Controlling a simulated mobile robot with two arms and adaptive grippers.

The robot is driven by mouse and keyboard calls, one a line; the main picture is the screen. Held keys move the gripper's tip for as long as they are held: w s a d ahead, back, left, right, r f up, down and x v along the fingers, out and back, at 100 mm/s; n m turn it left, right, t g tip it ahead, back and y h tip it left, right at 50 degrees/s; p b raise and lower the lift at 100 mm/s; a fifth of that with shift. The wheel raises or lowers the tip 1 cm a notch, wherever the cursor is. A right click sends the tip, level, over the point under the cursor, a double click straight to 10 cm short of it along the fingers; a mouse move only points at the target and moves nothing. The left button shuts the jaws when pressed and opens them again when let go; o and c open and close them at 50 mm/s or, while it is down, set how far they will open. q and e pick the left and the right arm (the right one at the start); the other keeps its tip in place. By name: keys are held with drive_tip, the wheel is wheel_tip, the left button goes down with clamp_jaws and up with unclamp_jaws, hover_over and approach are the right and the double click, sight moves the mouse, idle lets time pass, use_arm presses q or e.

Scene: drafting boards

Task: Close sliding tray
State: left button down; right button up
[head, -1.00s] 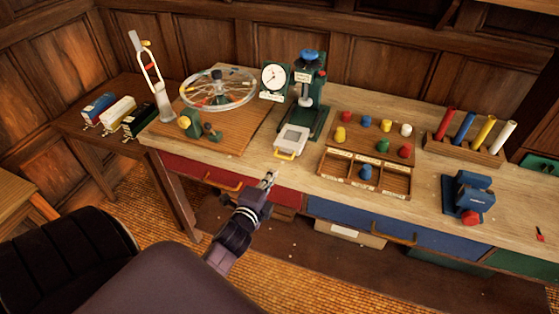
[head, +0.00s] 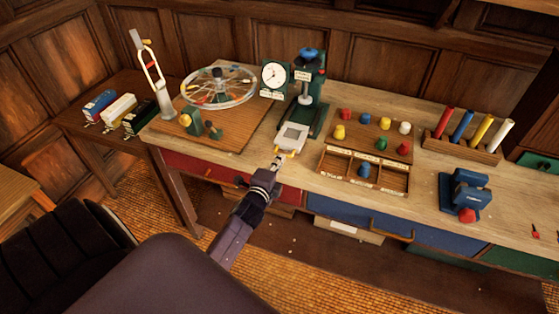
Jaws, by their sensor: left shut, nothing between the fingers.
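The sliding tray (head: 292,136) is a small pale grey-white tray with a yellow handle (head: 290,152) on its front edge. It sticks out in front of the green press (head: 308,95) on the workbench. My left gripper (head: 277,161) is shut and empty. Its fingertips are just in front of the tray, close to the left end of the handle. I cannot tell whether they touch it. My right gripper is not in view.
A wooden board with a spoked wheel (head: 218,90) and a dial gauge (head: 274,74) stand left of the press. Red and blue drawers (head: 400,228) line the bench front.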

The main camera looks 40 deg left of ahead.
sight(293, 133)
use_arm(q)
drive_tip(key=shift+w, duration=0.15)
drive_tip(key=b+x, duration=0.2)
drive_tip(key=x, duration=0.2)
drive_tip(key=r+b+x, duration=0.1)
drive_tip(key=b+x, duration=0.1)
drive_tip(key=x, duration=0.3)
drive_tip(key=r+b+x, duration=0.1)
drive_tip(key=b+x, duration=0.1)
drive_tip(key=x, duration=0.2)
drive_tip(key=shift+w+a+r+b, duration=0.2)
drive_tip(key=shift+w+b, duration=0.15)
drive_tip(key=shift+w, duration=0.15)
drive_tip(key=shift+w+a+r, duration=0.1)
drive_tip(key=shift+w, duration=0.4)
drive_tip(key=shift+r, duration=0.25)
